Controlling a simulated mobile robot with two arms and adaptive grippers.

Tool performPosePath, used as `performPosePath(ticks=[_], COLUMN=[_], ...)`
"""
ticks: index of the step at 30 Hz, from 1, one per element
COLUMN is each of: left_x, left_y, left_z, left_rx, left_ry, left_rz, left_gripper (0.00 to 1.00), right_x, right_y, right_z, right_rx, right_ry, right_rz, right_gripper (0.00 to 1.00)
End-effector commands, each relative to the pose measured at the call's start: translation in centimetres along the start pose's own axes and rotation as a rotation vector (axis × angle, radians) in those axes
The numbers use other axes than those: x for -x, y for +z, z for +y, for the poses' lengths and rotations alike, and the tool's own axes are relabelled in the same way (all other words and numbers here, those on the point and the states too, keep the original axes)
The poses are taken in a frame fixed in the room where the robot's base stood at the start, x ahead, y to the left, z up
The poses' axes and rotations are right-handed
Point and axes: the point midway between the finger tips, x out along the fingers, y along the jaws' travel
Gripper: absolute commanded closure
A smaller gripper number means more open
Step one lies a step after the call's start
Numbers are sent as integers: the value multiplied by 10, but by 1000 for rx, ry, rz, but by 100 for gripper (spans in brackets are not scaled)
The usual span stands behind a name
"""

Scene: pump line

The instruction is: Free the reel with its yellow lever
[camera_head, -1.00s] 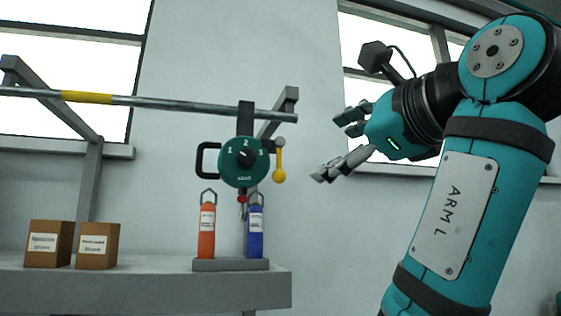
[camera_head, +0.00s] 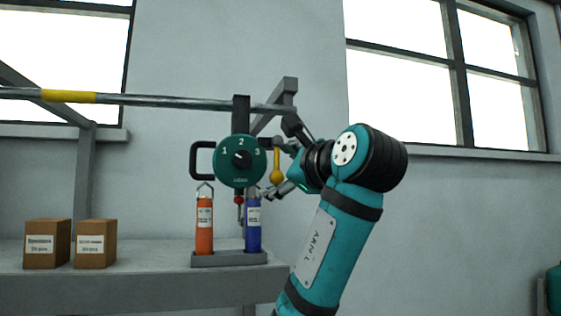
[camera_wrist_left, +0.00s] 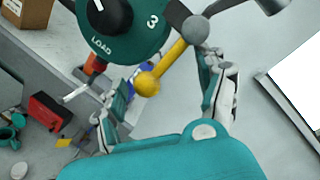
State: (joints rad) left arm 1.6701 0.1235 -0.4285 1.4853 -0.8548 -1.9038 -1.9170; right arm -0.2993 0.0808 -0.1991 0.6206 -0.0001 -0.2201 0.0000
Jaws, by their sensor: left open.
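The green reel (camera_head: 232,175) hangs under the rail. Its face shows 1, 2, 3 around a black knob, and it has a black handle at its left. The yellow lever (camera_head: 277,166) hangs down at its right side, ball end low. My left gripper (camera_head: 279,170) has come in from the right and is open at the lever. In the left wrist view, the reel (camera_wrist_left: 134,38) fills the top, and the yellow lever (camera_wrist_left: 168,62) slants between the spread fingers of my left gripper (camera_wrist_left: 163,85). I cannot tell whether a finger touches it. My right gripper is out of view.
The metal rail (camera_head: 170,102) carries a yellow band. Below the reel, an orange cylinder (camera_head: 204,235) and a blue cylinder (camera_head: 253,238) stand in a grey holder (camera_head: 228,259) on the bench. Two cardboard boxes (camera_head: 48,245) (camera_head: 95,245) stand at the left.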

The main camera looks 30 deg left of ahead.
Motion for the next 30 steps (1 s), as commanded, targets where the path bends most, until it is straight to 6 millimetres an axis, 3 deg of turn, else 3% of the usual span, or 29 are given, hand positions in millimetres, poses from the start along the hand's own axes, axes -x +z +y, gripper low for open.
performPosePath(ticks=[11, 27, 30], left_x=[-6, -5, -5], left_y=[0, 2, 3], left_z=[1, 0, 0], left_rx=[1, 5, 7], left_ry=[0, -1, -2], left_rz=[0, -3, -4], left_gripper=[28, 98, 100], right_x=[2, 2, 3], right_y=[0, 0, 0], right_z=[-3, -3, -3], right_rx=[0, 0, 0], right_ry=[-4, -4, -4], right_rz=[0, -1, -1], right_gripper=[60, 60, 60])
